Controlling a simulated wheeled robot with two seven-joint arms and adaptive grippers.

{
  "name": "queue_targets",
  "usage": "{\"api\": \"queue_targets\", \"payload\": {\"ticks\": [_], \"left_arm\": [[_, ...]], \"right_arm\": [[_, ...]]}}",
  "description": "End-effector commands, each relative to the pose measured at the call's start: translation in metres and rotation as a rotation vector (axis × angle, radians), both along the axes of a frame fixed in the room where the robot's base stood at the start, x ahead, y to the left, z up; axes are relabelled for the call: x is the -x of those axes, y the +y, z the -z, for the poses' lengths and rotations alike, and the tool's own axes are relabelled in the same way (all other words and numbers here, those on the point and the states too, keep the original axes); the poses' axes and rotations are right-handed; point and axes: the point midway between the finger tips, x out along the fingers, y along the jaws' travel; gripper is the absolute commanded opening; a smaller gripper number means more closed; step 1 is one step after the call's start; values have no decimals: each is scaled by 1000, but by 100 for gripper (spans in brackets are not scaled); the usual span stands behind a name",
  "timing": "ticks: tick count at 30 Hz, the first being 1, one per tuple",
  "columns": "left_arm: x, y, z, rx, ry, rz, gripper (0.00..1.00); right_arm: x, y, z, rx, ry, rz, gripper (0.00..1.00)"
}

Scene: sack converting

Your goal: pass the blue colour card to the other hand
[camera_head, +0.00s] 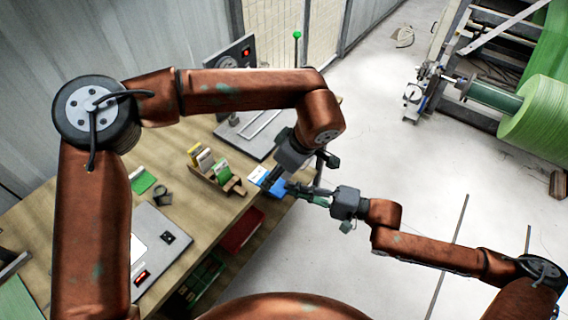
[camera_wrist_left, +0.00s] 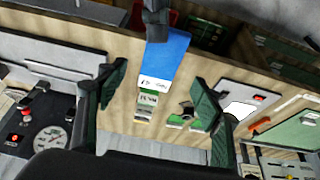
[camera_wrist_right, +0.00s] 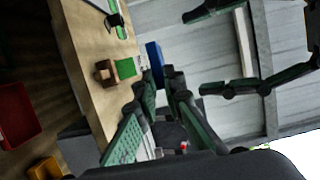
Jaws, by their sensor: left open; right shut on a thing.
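The blue colour card (camera_head: 258,180) is a flat blue rectangle with a white printed strip at one end. My right gripper (camera_head: 292,188) is shut on the card and holds it out near the table's right edge. In the left wrist view the blue card (camera_wrist_left: 168,58) shows its face, with the right gripper's dark tip on its top end. My left gripper (camera_head: 298,170) is open. Its two fingers (camera_wrist_left: 158,78) stand on either side of the card's white end in that view; whether they touch is not clear. The right wrist view shows the card (camera_wrist_right: 154,60) edge-on beyond the shut fingers.
A wooden rack (camera_head: 228,186) with several cards stands on the wooden table (camera_head: 190,215). A green card (camera_head: 142,181) lies to its left. A grey plate (camera_head: 160,250) lies at the front. A red bin (camera_head: 243,230) is below the table edge.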

Motion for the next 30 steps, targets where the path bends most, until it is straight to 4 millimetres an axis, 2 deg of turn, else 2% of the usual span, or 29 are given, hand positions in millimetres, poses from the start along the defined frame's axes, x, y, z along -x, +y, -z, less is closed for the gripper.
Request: {"api": "queue_targets", "payload": {"ticks": [3, 9, 21, 30], "left_arm": [[-4, 7, 19, 0, 2, -1, 61], [-9, 13, 39, 1, 1, 0, 61], [-11, 15, 46, 1, 0, 0, 61], [-11, 15, 46, 2, 0, -1, 41]], "right_arm": [[0, 0, 0, 0, 0, 0, 0], [0, 0, 0, 0, 0, 0, 0], [0, 0, 0, 0, 0, 0, 0], [0, 0, 0, 0, 0, 0, 0]]}}
